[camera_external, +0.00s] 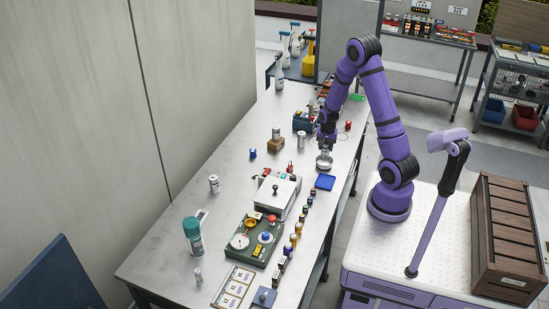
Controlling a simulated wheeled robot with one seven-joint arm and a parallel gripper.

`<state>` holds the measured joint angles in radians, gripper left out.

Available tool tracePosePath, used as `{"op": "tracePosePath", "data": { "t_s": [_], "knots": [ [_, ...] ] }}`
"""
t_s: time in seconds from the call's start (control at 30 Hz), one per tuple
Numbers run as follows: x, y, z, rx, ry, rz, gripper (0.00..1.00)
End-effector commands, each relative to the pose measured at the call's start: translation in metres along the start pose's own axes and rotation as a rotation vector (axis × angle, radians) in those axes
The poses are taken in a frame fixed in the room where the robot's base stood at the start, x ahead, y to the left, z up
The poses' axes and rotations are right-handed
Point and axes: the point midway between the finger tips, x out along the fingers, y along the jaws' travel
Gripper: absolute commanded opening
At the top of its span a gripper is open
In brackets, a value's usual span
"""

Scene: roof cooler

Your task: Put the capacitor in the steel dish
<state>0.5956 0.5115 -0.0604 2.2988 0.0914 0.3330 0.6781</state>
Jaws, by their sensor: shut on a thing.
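My gripper (326,147) points down over the right side of the long steel-topped table, shut on a small silvery thing, probably the capacitor (325,153); the fingers partly hide it. Directly below is a round, shiny steel dish (324,164) on the tabletop. At this size I cannot tell whether the held thing touches the dish or hangs just above it.
A white boxy device (278,193) and a row of small parts stand nearer. Behind are a can on a brown block (276,144) and a silver can (301,139). The left-middle tabletop is mostly clear.

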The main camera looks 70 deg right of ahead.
Motion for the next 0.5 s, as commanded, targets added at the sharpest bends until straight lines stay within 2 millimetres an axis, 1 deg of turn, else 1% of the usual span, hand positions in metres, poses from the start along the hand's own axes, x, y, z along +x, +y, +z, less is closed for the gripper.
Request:
{"op": "tracePosePath", "data": {
  "t_s": [0.03, 0.1, 0.27, 0.5],
  "knots": [
    [0.007, 0.001, 0.0, 0.001, -0.002, 0.002, 0.2],
    [0.013, 0.0, 0.0, 0.001, -0.001, 0.001, 0.2],
    [0.022, 0.0, 0.0, 0.0, -0.001, 0.001, 0.2],
    [0.049, 0.0, 0.0, 0.001, -0.002, 0.002, 0.2]
  ]
}}
